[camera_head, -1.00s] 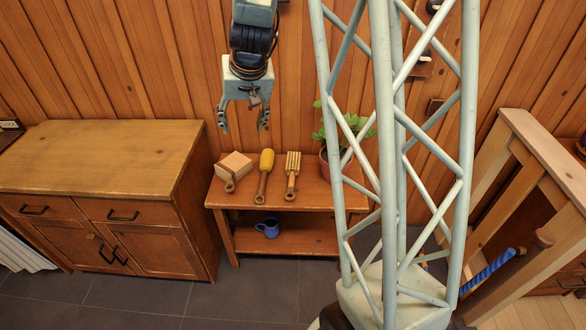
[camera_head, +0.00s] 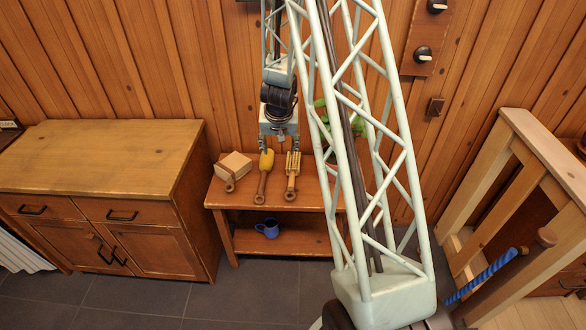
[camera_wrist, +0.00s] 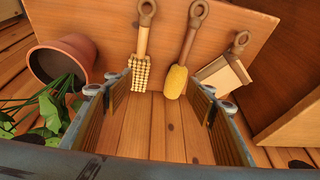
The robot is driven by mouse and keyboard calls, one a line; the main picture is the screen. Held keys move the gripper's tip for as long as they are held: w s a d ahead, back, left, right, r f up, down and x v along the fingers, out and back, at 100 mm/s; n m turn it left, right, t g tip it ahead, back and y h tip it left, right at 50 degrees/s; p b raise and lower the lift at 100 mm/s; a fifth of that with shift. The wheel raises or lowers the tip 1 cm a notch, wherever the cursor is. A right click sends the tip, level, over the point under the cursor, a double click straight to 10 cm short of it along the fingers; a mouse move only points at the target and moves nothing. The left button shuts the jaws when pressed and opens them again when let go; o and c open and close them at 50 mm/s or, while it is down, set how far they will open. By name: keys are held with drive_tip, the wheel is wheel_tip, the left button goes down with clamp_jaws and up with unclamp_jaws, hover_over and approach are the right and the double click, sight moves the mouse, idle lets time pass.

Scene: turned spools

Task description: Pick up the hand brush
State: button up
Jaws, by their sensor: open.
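Three handled tools lie side by side on a low wooden bench; I cannot tell for certain which is the hand brush. One has rows of pale tufts or slats (camera_head: 292,164) and also shows at left in the wrist view (camera_wrist: 139,73). The middle one has a yellow rounded head (camera_head: 266,162), also in the wrist view (camera_wrist: 176,81). The third has a pale block head (camera_head: 235,164), at right in the wrist view (camera_wrist: 223,74). My gripper (camera_head: 280,150) is open and empty, near the heads of the tufted and yellow tools; it also shows in the wrist view (camera_wrist: 148,92).
The bench (camera_head: 221,203) has a blue mug (camera_head: 268,228) on its lower shelf. A potted plant (camera_wrist: 62,62) stands close to the tufted tool. A wooden cabinet (camera_head: 100,155) is at left, and the plank wall (camera_head: 180,60) rises behind the bench.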

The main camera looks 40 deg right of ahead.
drive_tip(key=s+d+f, duration=0.1)
drive_tip(key=d+f, duration=0.4)
drive_tip(key=f, duration=0.2)
drive_tip(key=shift+s+m+h, duration=0.3)
drive_tip(key=shift+m+h, duration=0.1)
drive_tip(key=shift+f, duration=0.2)
drive_tip(key=b, duration=0.3)
hover_over(292, 172)
drive_tip(key=s+a, duration=0.1)
drive_tip(key=s, duration=0.1)
drive_tip(key=shift+w+a+f, duration=0.1)
drive_tip(key=shift+w+f, duration=0.05)
drive_tip(key=shift+f, duration=1.8)
drive_tip(key=shift+w+a+f, duration=0.1)
drive_tip(key=shift+f, duration=1.8)
drive_tip(key=shift+f, duration=0.15)
drive_tip(key=shift+b+x, duration=0.6)
drive_tip(key=shift+x, duration=1.85)
drive_tip(key=c, duration=1)
